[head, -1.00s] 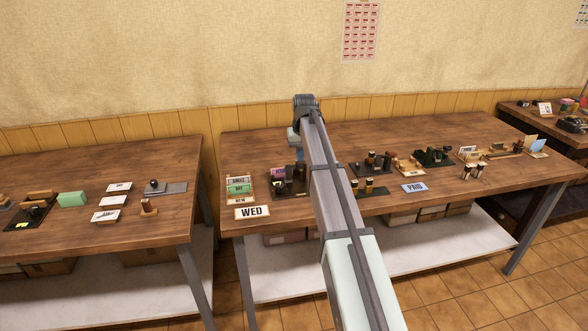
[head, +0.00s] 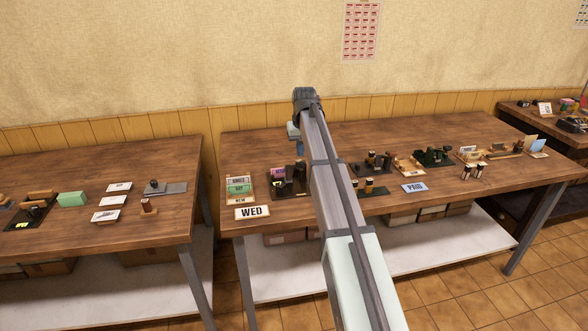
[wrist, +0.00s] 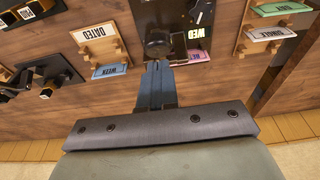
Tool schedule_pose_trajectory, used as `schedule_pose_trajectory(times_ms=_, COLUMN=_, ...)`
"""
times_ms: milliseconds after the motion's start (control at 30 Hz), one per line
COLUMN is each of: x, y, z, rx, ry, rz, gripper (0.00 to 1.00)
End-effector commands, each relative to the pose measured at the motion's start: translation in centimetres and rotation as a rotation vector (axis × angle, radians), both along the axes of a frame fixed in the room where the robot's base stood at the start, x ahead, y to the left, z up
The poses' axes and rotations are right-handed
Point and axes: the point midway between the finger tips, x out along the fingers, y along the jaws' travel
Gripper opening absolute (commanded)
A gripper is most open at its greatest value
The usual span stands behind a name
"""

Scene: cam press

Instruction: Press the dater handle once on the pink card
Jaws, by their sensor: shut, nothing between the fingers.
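The pink card (head: 278,173) lies on a dark tray (head: 290,192) at the left part of the middle table. In the wrist view the pink card (wrist: 198,56) shows at the near edge of the tray, right of my fingertips. A dark round-topped piece (wrist: 158,42), which looks like the dater handle, stands on the tray just beyond my fingertips. My gripper (wrist: 156,66) is shut and empty, with its blue-grey fingers together. In the head view my gripper (head: 299,149) hangs above the tray, apart from it. My arm hides part of the table to the right.
A blue PAID card (head: 414,187) and several stamps (head: 378,160) stand to the right.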

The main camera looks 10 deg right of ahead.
Motion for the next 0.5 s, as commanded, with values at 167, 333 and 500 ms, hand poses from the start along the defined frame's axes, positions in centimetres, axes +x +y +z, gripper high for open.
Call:
schedule_pose_trajectory(times_ms=167, x=0.1, y=0.0, z=1.1, rx=0.000, ry=-0.001, rz=0.000, gripper=0.00)
schedule_pose_trajectory(times_ms=333, x=0.0, y=0.0, z=2.2, rx=0.000, ry=0.000, rz=0.000, gripper=0.00)
schedule_pose_trajectory(times_ms=500, x=0.1, y=0.0, z=3.3, rx=0.000, ry=-0.001, rz=0.000, gripper=0.00)
